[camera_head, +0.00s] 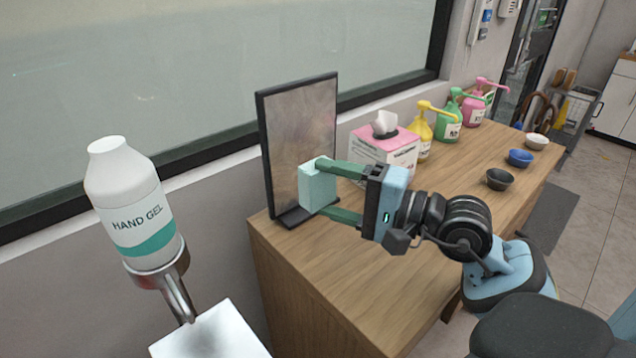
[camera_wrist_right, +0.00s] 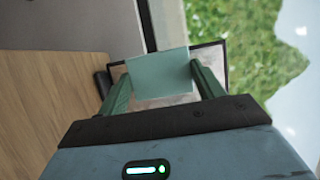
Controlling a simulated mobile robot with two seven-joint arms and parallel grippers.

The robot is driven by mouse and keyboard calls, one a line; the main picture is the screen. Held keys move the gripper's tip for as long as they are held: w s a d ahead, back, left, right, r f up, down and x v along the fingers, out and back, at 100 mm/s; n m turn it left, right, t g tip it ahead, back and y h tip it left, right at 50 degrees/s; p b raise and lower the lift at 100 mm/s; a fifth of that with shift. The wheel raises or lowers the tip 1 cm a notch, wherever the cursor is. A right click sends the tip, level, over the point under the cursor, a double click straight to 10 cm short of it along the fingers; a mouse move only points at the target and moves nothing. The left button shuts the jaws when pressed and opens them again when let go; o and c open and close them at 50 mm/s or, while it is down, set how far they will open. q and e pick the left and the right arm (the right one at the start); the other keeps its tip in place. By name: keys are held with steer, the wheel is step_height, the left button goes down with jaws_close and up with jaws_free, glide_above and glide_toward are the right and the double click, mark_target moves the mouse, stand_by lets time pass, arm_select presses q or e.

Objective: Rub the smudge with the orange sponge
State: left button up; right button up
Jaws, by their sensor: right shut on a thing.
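My right gripper (camera_head: 321,187) is shut on a mint-green, sponge-like block (camera_head: 312,188), which also shows between the fingers in the right wrist view (camera_wrist_right: 158,73). I see no orange sponge. A black-framed upright panel (camera_head: 303,120) stands on a dark foot at the counter's near left end. Its face is clouded with brownish-grey smears, and no single smudge stands out. The block is in front of the panel's lower part and hides some of it. I cannot tell whether they touch. My left gripper is not in view.
A pink-and-white tissue box (camera_head: 385,155) stands behind my right gripper on the wooden counter (camera_head: 330,270). Yellow (camera_head: 421,135), green and pink pump bottles and several small bowls stand further along. A hand gel bottle (camera_head: 133,208) is in a metal holder at left.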

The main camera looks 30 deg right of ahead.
steer(key=shift+d, duration=0.15)
steer(key=shift+w, duration=0.1)
steer(key=shift+w+a+p, duration=0.15)
steer(key=shift+w+p, duration=0.05)
steer(key=shift+w, duration=0.55)
steer(key=shift+w+a+p, duration=0.1)
steer(key=shift+w+p, duration=0.1)
steer(key=shift+w, duration=0.5)
steer(key=w, duration=0.2)
steer(key=shift+w+a, duration=0.2)
steer(key=shift+w, duration=0.2)
steer(key=shift+w+a, duration=0.15)
steer(key=shift+w, duration=0.85)
